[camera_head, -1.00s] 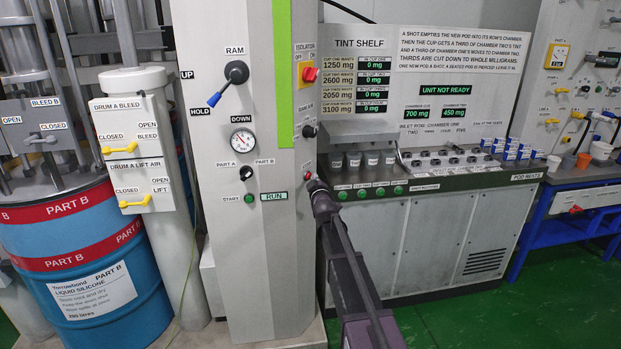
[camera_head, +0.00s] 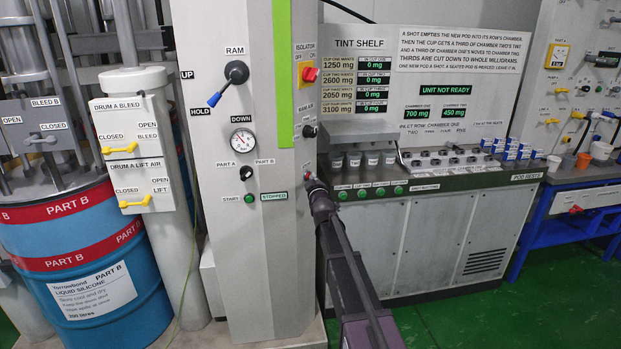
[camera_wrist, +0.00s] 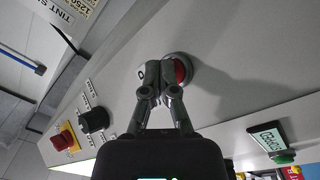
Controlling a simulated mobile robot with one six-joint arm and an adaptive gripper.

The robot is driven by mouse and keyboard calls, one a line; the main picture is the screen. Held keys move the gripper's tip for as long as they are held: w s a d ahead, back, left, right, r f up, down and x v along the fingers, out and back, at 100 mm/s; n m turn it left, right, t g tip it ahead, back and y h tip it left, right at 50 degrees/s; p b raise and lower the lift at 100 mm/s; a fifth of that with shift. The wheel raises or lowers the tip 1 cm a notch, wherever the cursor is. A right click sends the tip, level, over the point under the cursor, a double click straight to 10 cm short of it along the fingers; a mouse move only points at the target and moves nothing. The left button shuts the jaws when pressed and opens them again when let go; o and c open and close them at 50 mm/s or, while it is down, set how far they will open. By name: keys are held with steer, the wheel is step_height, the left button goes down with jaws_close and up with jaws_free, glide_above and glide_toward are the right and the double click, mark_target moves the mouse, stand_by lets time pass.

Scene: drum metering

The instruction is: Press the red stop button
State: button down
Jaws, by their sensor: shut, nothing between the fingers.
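The red stop button (camera_wrist: 183,72) is round with a pale collar and sits on the grey cabinet face. In the wrist view my gripper (camera_wrist: 160,72) is shut and empty, its fingertips over the left part of the button; they look to be at it, but I cannot be sure of contact. In the head view my gripper (camera_head: 316,188) reaches the right side face of the grey cabinet (camera_head: 240,290), and the button is mostly hidden there. The small status display (camera_head: 274,196) beside the green start button (camera_head: 250,198) reads STOPPED.
A red and yellow isolator switch (camera_head: 309,75) and a black knob (camera_head: 309,131) are above my gripper on the same face. The tint shelf bench (camera_head: 450,182) stands close to the right. A blue drum (camera_head: 90,290) stands at the left. Green floor is clear in front.

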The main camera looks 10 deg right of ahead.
steer(key=shift+s, duration=0.1)
steer(key=shift+s+d, duration=0.5)
steer(key=shift+d, duration=0.05)
steer(key=shift+s+d, duration=0.1)
stand_by(0.5)
steer(key=shift+s+d, duration=1.65)
steer(key=shift+s, duration=0.05)
